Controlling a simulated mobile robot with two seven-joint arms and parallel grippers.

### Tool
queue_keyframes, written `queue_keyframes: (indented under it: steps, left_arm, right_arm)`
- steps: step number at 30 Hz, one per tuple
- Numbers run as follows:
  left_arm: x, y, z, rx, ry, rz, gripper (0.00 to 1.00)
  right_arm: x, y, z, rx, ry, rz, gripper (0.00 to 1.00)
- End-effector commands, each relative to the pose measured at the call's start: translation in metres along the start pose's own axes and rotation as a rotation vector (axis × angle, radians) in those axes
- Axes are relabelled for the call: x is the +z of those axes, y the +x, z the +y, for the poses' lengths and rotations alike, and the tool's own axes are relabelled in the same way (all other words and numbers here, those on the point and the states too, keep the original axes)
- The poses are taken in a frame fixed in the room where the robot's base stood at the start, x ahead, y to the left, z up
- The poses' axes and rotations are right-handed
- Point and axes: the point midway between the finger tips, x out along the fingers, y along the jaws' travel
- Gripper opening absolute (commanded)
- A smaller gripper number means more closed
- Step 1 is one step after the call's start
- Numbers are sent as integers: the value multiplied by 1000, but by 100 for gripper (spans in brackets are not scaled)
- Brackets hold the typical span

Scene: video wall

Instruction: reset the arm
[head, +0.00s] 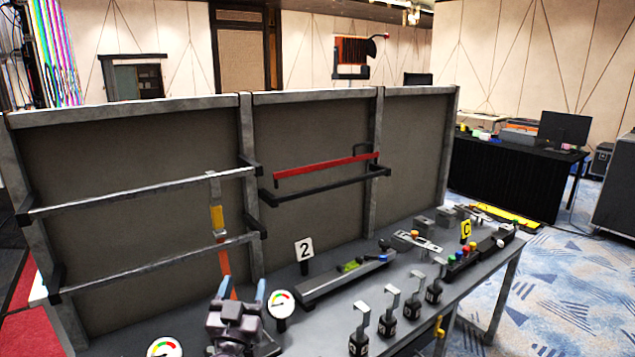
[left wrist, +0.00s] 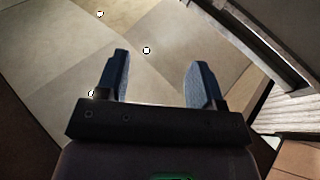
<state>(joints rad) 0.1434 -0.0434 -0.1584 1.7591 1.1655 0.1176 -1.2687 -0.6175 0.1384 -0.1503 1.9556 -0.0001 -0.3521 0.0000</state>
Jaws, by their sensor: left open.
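My left gripper (head: 243,287) is in the lower middle of the head view, in front of the grey panel wall, above or near the bench's front-left part. Its two blue-grey fingers stand apart and point up and away. In the left wrist view the left gripper (left wrist: 158,65) also shows open, with nothing between the fingers. Behind them is a pale tiled surface. My right gripper is in neither view.
Rails (head: 150,262) cross the panel wall behind. Carpet (head: 570,290) is open at right.

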Motion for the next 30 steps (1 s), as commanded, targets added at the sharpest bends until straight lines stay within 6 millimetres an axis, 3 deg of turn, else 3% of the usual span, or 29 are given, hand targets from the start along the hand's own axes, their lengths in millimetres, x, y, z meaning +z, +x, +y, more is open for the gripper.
queue_keyframes:
  steps: [8, 15, 24, 30]
  left_arm:
    - [20, -82, 11, 307, 11, -228, 61]
    - [47, -170, 0, 429, 18, -598, 61]
    - [61, -290, -45, 314, 18, -1138, 61]
    - [54, -340, -69, 182, 17, -1351, 61]
  right_arm:
    - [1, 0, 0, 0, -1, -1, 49]
    - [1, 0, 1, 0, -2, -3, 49]
    - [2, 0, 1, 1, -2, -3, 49]
    - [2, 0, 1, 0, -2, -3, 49]
